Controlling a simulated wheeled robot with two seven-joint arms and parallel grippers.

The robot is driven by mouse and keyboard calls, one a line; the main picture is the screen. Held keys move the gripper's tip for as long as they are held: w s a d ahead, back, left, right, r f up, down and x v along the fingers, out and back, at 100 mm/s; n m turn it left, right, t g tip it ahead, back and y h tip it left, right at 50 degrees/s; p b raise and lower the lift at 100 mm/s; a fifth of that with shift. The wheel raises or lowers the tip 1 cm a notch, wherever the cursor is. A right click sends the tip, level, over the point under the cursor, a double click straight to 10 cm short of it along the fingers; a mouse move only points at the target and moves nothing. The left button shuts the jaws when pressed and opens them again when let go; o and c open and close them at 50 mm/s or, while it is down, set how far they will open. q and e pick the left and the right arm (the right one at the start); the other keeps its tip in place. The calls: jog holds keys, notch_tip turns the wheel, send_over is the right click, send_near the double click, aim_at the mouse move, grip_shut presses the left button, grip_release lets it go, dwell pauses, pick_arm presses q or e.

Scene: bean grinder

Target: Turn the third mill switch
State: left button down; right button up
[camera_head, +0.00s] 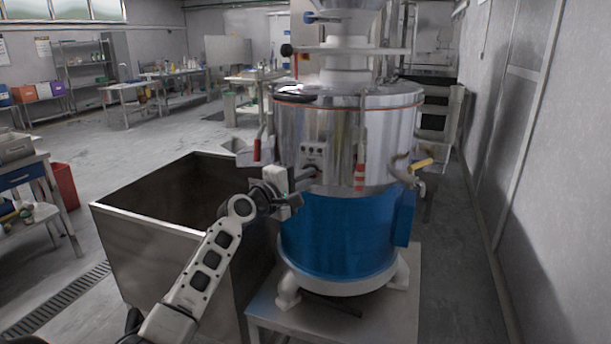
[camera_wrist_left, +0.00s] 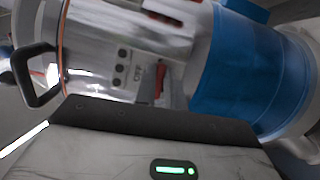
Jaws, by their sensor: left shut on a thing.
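The mill (camera_head: 340,235) has a shiny steel drum above a blue base. Its control panel (camera_head: 314,152) carries three small dark knobs in a row; they also show in the wrist view (camera_wrist_left: 120,68). Below the knobs is a red switch (camera_wrist_left: 160,80). My left gripper (camera_head: 308,173) is at the panel just below the knobs, shut on what looks like this switch. The fingertips are dark and small in the head view, and the wrist view does not show them, so the grip is partly hidden. My right gripper is not in view.
An open steel bin (camera_head: 150,255) stands left of the mill, below my left arm. A red-handled lever (camera_head: 257,147) and a red-and-white lever (camera_head: 360,172) flank the panel. A yellow handle (camera_head: 422,164) sticks out at right.

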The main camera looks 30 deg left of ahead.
pick_arm(q)
jog(key=shift+m, duration=0.5)
jog(key=c, duration=1.5)
grip_release()
jog(key=s, duration=0.5)
jog(key=s+a+b, duration=0.1)
jog(key=s, duration=0.4)
jog(key=s+a+b, duration=0.1)
jog(key=s, duration=0.4)
jog(key=shift+s+a+r, duration=0.1)
jog(key=shift+s+a, duration=0.15)
jog(key=shift+s, duration=0.15)
